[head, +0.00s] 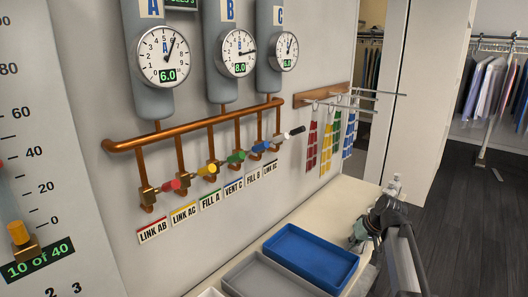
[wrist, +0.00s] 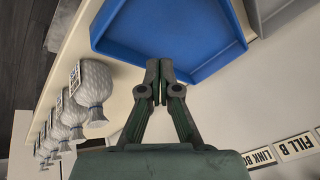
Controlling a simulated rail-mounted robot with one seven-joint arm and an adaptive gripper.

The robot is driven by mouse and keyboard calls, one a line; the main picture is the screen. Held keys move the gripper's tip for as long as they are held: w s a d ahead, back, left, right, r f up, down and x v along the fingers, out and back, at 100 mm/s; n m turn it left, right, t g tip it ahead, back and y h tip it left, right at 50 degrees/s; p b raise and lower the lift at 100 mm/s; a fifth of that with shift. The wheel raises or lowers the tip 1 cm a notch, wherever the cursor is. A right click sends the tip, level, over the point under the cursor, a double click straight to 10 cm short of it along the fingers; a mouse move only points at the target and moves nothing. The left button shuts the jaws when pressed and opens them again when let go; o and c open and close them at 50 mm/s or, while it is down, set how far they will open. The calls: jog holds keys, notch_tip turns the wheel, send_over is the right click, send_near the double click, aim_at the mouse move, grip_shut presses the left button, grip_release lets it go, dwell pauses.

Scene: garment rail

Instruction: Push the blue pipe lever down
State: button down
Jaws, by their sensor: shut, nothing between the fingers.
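The blue pipe lever (head: 259,147) is on a brass valve below the copper pipe on the wall, in a row with other coloured levers. It sticks out to the right, roughly level, between the green lever and the white one. My gripper (head: 357,240) is at the lower right of the head view, beside the blue tray and well apart from the lever. In the wrist view my gripper (wrist: 160,68) has its fingers together with nothing between them, in front of the tray's edge. The blue lever is not in the wrist view.
A blue tray (head: 303,287) and a grey tray (head: 228,284) lie on the white counter. A wooden rack with hooks (head: 322,94) holds coloured tags.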

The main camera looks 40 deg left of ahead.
jog(key=s+a+r+n+y+p, duration=0.1)
jog(key=s+a+r, duration=0.1)
jog(key=a+r, duration=0.45)
jog(key=s+a+r+n, duration=0.1)
jog(key=a+r, duration=0.2)
jog(key=r, duration=0.7)
jog(key=s+a+r+n+y+p, duration=0.15)
jog(key=a+r, duration=0.25)
jog(key=r, duration=0.5)
jog(key=s+a+r+n, duration=0.1)
jog(key=s+a+r, duration=0.2)
jog(key=r, duration=0.8)
jog(key=s+a+r+n+g+y, duration=0.1)
jog(key=s+a+r+n, duration=0.1)
jog(key=s+a+r, duration=0.2)
jog(key=s+r, duration=0.3)
jog(key=r, duration=0.4)
jog(key=shift+n, duration=0.25)
jog(key=p, duration=0.5)
send_over(255, 149)
jog(key=w, duration=0.2)
jog(key=f, duration=0.8)
jog(key=shift+d+f, duration=0.8)
jog(key=shift+f, duration=0.35)
jog(key=shift+s+f+y, duration=0.1)
jog(key=shift+y, duration=0.15)
